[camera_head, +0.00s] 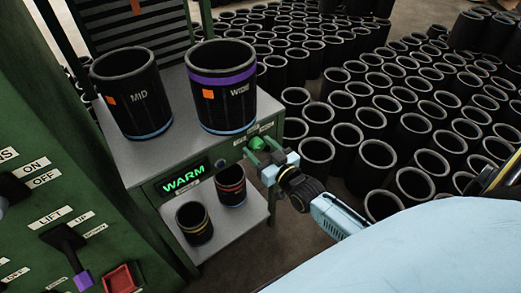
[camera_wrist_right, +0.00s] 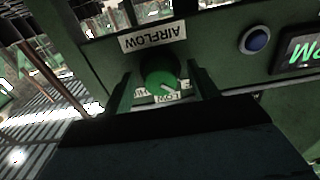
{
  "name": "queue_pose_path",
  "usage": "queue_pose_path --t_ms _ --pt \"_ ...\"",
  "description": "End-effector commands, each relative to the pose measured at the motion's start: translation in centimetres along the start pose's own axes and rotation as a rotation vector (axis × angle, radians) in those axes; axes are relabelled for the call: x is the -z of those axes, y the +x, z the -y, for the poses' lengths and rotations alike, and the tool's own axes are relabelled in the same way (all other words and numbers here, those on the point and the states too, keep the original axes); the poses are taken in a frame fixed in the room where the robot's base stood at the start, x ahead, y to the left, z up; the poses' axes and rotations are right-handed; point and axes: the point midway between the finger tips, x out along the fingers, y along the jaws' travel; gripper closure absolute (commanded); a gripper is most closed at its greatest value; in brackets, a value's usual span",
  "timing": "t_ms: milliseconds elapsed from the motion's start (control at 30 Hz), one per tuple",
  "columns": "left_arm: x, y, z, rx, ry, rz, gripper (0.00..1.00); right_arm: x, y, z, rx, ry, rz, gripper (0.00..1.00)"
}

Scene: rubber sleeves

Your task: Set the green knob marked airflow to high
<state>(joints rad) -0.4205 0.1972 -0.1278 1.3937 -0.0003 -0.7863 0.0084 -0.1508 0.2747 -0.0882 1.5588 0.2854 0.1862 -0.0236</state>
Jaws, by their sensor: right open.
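The green airflow knob (camera_head: 255,143) is on the front of the grey-topped machine, at its right end. In the right wrist view the knob (camera_wrist_right: 159,70) sits beside an upside-down AIRFLOW label (camera_wrist_right: 153,37). Its white pointer line is at its lower right, near the LOW label (camera_wrist_right: 168,99); another label at the lower left is partly hidden. My right gripper (camera_head: 262,150) is open at the knob. In the wrist view its two green fingers (camera_wrist_right: 163,84) stand either side of the knob, with gaps; I cannot tell whether they touch it. My left gripper is not in view.
A blue button (camera_wrist_right: 255,40) and a display reading WARM (camera_head: 183,178) are left of the knob in the head view. Black sleeves marked MID (camera_head: 137,98) and WIDE (camera_head: 222,90) stand on top. Many sleeves (camera_head: 345,140) cover the floor. A green lever panel (camera_head: 45,190) stands left.

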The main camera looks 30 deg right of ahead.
Motion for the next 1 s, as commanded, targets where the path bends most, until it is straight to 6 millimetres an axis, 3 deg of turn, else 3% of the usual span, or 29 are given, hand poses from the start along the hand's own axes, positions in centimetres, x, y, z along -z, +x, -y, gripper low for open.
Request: queue_pose_path --t_ms 267,600,1000 --pt "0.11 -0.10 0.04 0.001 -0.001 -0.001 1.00 -0.02 0.13 0.01 0.000 0.000 0.001 0.41" --pt "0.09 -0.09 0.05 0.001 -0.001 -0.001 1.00 -0.02 0.11 0.00 0.000 0.000 0.001 0.84" --pt "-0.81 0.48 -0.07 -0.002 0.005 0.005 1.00 0.06 0.09 -0.02 0.000 0.071 0.001 0.85"
